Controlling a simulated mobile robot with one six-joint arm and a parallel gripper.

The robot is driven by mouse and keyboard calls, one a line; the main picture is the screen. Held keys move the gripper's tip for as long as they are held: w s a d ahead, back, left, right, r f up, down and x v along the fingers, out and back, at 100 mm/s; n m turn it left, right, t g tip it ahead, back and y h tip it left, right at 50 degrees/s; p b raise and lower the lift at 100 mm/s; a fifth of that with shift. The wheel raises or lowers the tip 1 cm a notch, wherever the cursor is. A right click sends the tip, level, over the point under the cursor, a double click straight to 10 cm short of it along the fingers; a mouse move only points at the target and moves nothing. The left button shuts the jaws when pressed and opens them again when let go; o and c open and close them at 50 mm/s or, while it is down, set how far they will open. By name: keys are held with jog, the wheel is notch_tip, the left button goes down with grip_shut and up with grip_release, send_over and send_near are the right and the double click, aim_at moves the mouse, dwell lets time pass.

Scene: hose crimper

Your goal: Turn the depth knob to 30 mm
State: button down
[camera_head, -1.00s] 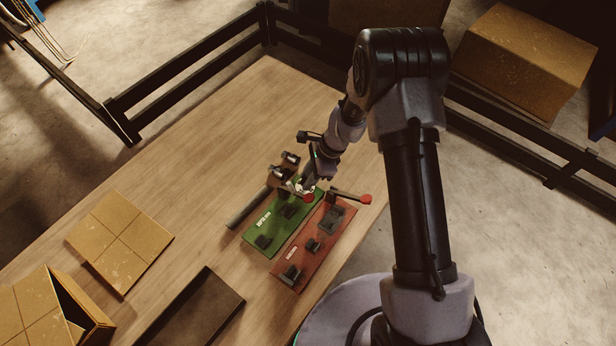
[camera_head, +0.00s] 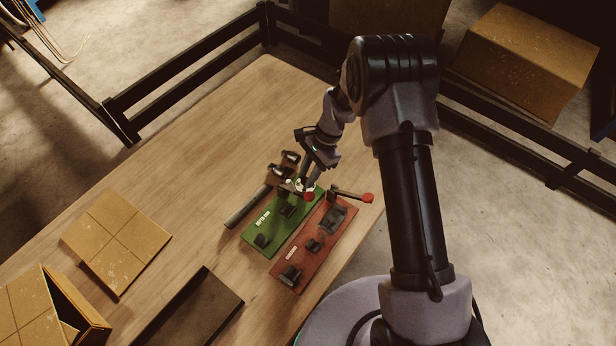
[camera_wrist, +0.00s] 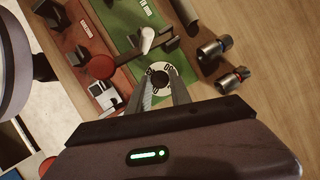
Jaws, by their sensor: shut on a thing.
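The depth knob (camera_wrist: 160,79) is a small dark round cap in the middle of a pale marked dial on the green panel (camera_wrist: 112,22). My gripper (camera_wrist: 160,84) is shut on it, one finger on each side, in the wrist view. The pale dial shows a few dark marks, too small to read.
A red panel (camera_head: 312,262) with dark fittings lies beside the green one.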

jog(key=n+h+b, duration=0.1)
jog(key=n, duration=0.2)
jog(key=n+g+h+b, duration=0.1)
jog(key=n, duration=0.2)
jog(key=shift+w+a, duration=0.2)
jog(key=n+h, duration=0.1)
jog(key=n, duration=0.2)
jog(key=n+h, duration=0.1)
jog(key=n, duration=0.2)
jog(key=shift+a+g, duration=0.2)
jog(key=shift+g, duration=0.2)
jog(key=shift+n, duration=0.4)
jog(key=c, duration=1.2)
grip_release()
jog(key=shift+o, duration=0.2)
jog(key=p+v, duration=0.2)
jog(key=v, duration=1.5)
jog(key=shift+a+r, duration=0.15)
jog(key=shift+a, duration=0.15)
